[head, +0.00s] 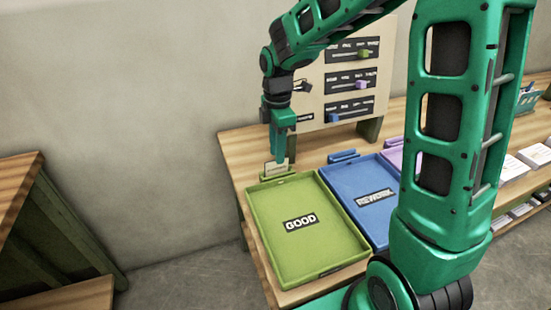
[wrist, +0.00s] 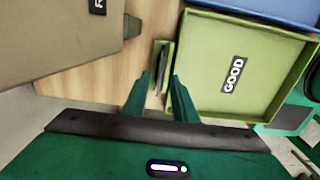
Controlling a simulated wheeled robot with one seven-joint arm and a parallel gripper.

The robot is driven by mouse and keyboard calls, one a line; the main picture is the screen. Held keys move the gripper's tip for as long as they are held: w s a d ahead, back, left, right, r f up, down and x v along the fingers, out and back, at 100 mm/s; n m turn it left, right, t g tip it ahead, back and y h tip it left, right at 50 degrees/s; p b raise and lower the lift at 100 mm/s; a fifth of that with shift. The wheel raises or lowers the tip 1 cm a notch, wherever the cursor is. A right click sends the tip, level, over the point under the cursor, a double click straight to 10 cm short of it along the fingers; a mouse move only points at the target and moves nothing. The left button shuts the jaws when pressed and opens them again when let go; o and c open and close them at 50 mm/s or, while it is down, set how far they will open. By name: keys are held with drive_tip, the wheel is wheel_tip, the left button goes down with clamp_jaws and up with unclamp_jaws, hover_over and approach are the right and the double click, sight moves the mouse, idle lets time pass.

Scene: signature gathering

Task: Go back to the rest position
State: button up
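My gripper (head: 279,158) hangs fingers down at the back edge of the green tray, above a small green holder (head: 264,178) with a pale card in it (head: 270,168). In the wrist view my gripper (wrist: 161,78) has its two fingers apart, with a gap between them. The card (wrist: 159,66), seen nearly edge on, and its holder (wrist: 168,52) show in line with that gap. I see nothing gripped.
The green GOOD tray (head: 268,226) and blue REWORK tray (head: 357,240) lie on a wooden table (head: 236,160). A purple tray (head: 393,157) is mostly hidden by my arm. A slider board (head: 308,98) stands behind. Another wooden table (head: 17,180) is at left.

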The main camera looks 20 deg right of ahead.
wheel_tip(320, 180, up, 7)
drive_tip(key=s+d+r+m, duration=0.1)
drive_tip(key=s+d+m, duration=0.4)
drive_tip(key=s+d, duration=0.15)
drive_tip(key=s+d+f+m, duration=0.1)
drive_tip(key=s+d+m, duration=0.4)
drive_tip(key=s+m, duration=0.4)
drive_tip(key=s+d+f+m, duration=0.1)
drive_tip(key=s+d+m, duration=0.4)
drive_tip(key=s+m, duration=0.5)
drive_tip(key=s, duration=0.4)
drive_tip(key=shift+d+f, duration=0.3)
drive_tip(key=shift+w+f, duration=0.25)
drive_tip(key=shift+w, duration=0.4)
